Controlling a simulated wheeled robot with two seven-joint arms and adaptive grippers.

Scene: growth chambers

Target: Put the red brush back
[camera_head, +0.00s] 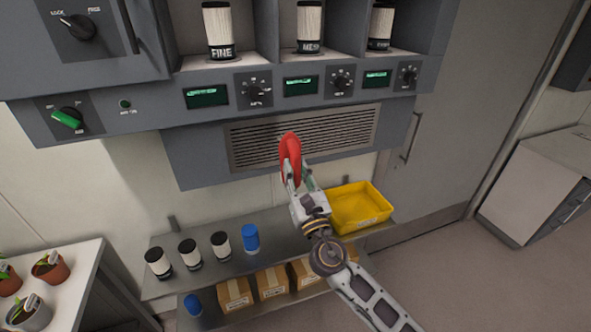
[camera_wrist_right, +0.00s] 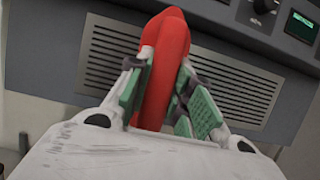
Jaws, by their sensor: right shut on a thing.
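The red brush (camera_head: 290,152) is held up in front of the vent grille below the chamber's control panel. My right gripper (camera_head: 297,180) is shut on it, with the red part standing up out of the jaws. In the right wrist view the red brush (camera_wrist_right: 163,75) sits between the green finger pads of the gripper (camera_wrist_right: 160,105). The part of the brush down between the fingers is partly hidden. My left gripper is not in view.
A yellow bin (camera_head: 360,222) stands on the shelf (camera_head: 285,240) below my right gripper. Several white-and-black cylinders (camera_head: 189,254) and a blue one (camera_head: 251,238) stand left of it. Cardboard boxes (camera_head: 271,282) sit lower. Potted plants (camera_head: 50,267) are on a table at left.

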